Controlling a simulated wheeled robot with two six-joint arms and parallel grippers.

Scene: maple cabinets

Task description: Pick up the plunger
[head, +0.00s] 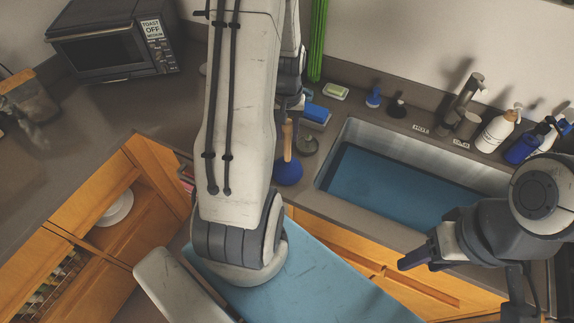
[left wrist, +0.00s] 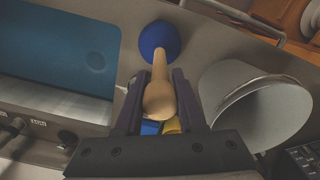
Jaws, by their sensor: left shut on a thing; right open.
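The plunger has a blue rubber cup (head: 288,173) and a wooden handle (head: 287,137). In the head view it stands beside the left end of the sink, and its cup appears to rest on the counter. In the left wrist view, my left gripper (left wrist: 158,76) is shut on the wooden handle, one dark finger on each side, with the blue cup (left wrist: 158,38) beyond the fingertips. In the head view my left arm largely hides that gripper. My right gripper (head: 418,257) is open and empty at the lower right, in front of the sink.
The sink (head: 390,190) lies right of the plunger, with a faucet (head: 466,98) and several bottles behind it. A blue sponge (head: 316,113) is behind the plunger. A grey-white round container (left wrist: 255,105) stands close right of the left gripper. A toaster oven (head: 112,42) is far left.

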